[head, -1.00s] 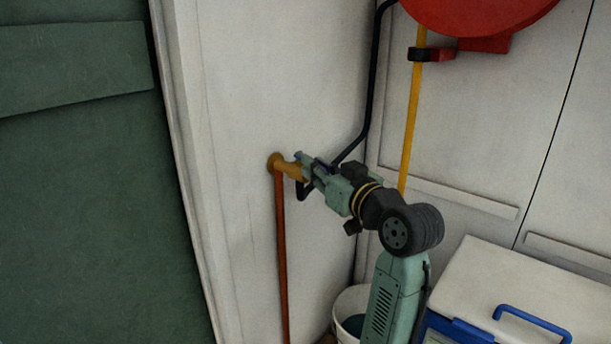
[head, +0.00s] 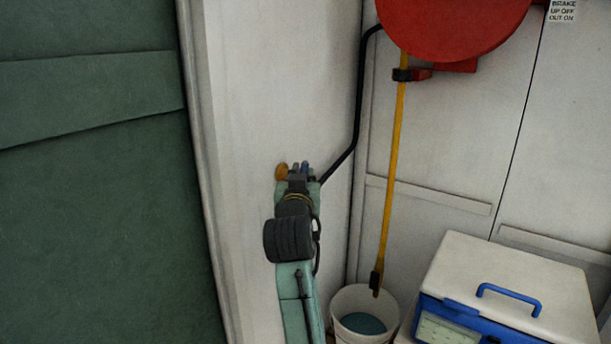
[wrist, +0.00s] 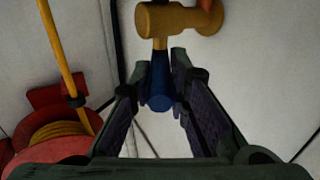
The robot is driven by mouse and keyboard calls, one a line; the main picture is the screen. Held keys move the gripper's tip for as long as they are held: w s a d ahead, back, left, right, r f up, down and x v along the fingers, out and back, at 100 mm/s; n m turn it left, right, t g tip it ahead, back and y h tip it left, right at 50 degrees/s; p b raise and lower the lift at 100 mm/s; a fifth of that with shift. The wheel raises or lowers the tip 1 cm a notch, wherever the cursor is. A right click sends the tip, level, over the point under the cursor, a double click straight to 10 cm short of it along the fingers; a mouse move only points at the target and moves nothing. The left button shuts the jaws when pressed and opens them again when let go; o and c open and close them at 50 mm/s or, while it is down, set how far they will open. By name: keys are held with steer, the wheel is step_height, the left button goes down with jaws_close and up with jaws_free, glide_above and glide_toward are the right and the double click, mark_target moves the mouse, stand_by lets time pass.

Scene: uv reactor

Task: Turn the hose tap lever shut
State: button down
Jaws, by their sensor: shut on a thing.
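The brass hose tap (wrist: 172,20) juts from the white wall at the top of the wrist view. Its round wall flange (head: 281,172) shows in the head view, with the rest of the tap mostly hidden by my gripper. The blue lever (wrist: 160,86) runs down from the tap body between my fingers in the wrist view. My gripper (wrist: 158,66) is shut on the lever, one finger on each side. In the head view my gripper (head: 303,171) is at the tap, with my arm rising to it from below.
A black pipe (head: 358,110) runs down the wall close right of the gripper. A red hose reel (head: 455,22) hangs at upper right, beside a yellow pole (head: 394,165). A white bucket (head: 341,300) and a blue-and-white box (head: 520,280) stand at lower right.

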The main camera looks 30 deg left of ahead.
steer(key=shift+s+a+r+m+t+h+b, duration=0.25)
steer(key=shift+a+m+h, duration=0.4)
steer(key=shift+m+h, duration=0.65)
steer(key=shift+a+f+m+t+h+b, duration=0.1)
steer(key=shift+a+f+m+t+h, duration=0.4)
steer(key=shift+h, duration=1.35)
steer(key=shift+s+a+r+m+t+h+b, duration=0.15)
steer(key=shift+a+r+m+h, duration=0.2)
steer(key=shift+a+m+h, duration=0.8)
steer(key=shift+d+h, duration=0.4)
steer(key=c, duration=1.5)
jaws_free()
steer(key=shift+w, duration=0.1)
steer(key=shift+c, duration=0.2)
steer(key=s, duration=0.8)
steer(key=s+a, duration=0.1)
steer(key=s, duration=0.3)
